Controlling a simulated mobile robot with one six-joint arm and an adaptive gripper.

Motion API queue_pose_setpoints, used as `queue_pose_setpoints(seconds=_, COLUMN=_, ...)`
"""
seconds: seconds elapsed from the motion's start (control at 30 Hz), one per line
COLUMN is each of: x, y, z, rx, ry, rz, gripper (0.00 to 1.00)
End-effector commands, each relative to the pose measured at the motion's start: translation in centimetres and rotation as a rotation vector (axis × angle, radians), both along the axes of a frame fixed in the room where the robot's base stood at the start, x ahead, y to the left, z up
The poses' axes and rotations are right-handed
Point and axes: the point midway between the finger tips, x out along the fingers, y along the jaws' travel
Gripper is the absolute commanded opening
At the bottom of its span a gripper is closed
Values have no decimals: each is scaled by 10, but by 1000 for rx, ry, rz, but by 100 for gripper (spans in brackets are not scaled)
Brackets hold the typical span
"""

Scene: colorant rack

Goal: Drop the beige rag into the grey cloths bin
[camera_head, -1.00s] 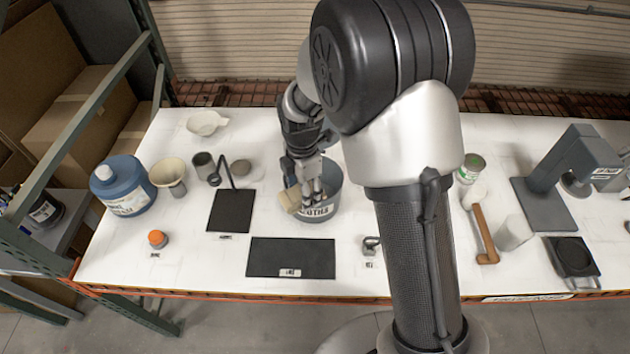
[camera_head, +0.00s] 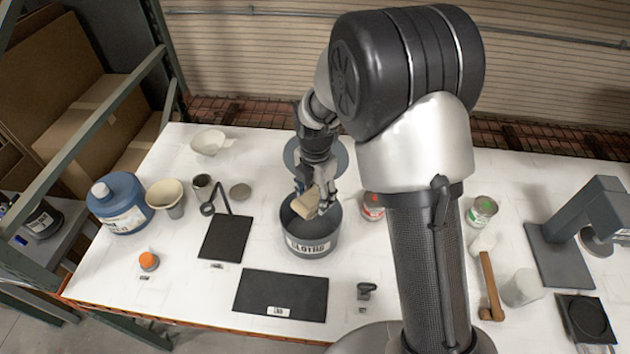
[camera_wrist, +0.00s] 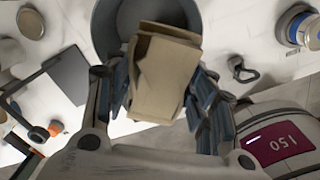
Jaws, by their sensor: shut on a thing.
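My gripper (camera_head: 318,192) is shut on the beige rag (camera_head: 304,203), a folded block-like bundle, and holds it over the mouth of the grey cloths bin. In the wrist view the rag (camera_wrist: 165,72) sits between the finger pads of my gripper (camera_wrist: 160,95) and covers part of the bin (camera_wrist: 105,30) behind it. The grey cloths bin (camera_head: 311,246) is round, with a white label on its front, and stands on the white table. The rag appears near the rim on the left side. The head view does not clearly show whether it is below the rim.
A black mat (camera_head: 282,294) lies in front of the bin and another (camera_head: 226,237) to its left. A blue jug (camera_head: 121,203), a beige funnel cup (camera_head: 167,196) and an orange-topped item (camera_head: 149,261) stand further left. A red-labelled can (camera_head: 372,207) is close right of the bin.

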Motion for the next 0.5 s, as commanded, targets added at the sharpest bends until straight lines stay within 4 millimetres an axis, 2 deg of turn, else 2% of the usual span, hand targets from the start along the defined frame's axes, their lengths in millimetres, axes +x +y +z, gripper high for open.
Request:
queue_pose_setpoints(seconds=0.03, x=0, y=0, z=-11, rx=0, ry=1, rz=0, gripper=29)
queue_pose_setpoints(seconds=0.2, x=1, y=0, z=-28, rx=1, ry=-1, rz=-1, gripper=29)
queue_pose_setpoints(seconds=0.5, x=1, y=0, z=-32, rx=0, ry=-1, rz=-1, gripper=29)
